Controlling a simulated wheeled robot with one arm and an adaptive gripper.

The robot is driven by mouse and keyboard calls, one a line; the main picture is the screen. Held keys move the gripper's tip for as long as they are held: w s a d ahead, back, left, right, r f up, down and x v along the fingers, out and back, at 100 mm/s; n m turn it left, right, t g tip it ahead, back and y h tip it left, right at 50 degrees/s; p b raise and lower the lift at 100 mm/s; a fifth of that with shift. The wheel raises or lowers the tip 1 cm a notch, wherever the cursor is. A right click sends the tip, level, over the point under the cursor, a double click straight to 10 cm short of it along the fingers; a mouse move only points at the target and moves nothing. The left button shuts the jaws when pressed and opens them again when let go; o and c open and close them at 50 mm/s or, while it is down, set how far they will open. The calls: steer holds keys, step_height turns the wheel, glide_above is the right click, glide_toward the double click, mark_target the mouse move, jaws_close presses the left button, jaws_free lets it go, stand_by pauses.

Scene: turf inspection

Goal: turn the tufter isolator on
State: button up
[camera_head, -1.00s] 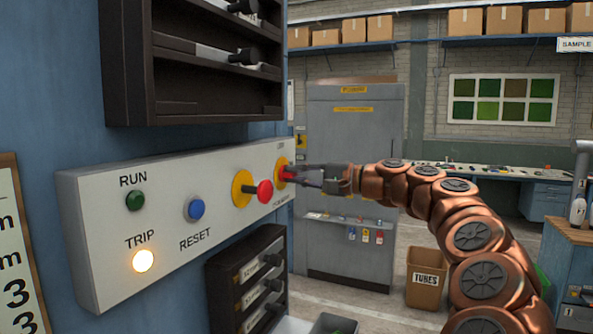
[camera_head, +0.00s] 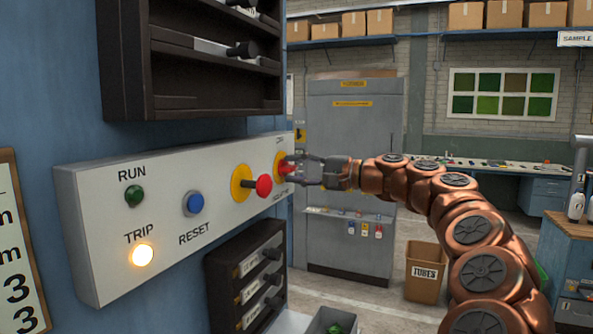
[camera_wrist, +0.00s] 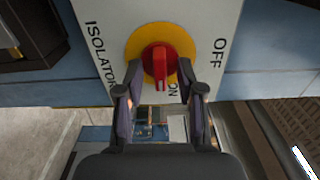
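The tufter isolator is a red rotary knob on a yellow round plate (camera_wrist: 160,55), at the far right end of the white control panel. In the wrist view the labels ISOLATOR, OFF and ON surround it. The red handle (camera_wrist: 160,62) lies upright in that view, its lower end close to the ON label. My gripper (camera_wrist: 160,66) is open, with one fingertip on each side of the handle and small gaps showing. In the head view the gripper (camera_head: 298,170) partly covers the isolator (camera_head: 279,163).
A red mushroom button on yellow (camera_head: 263,185) sits close left of the isolator. The white panel (camera_head: 90,230) also has a blue RESET button (camera_head: 193,203), a green RUN lamp (camera_head: 135,196) and a glowing TRIP lamp (camera_head: 142,254). Dark racks (camera_head: 140,60) are above and below.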

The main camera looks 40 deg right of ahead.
steer(key=shift+s, duration=0.1)
steer(key=v, duration=1.2)
steer(key=shift+f, duration=0.1)
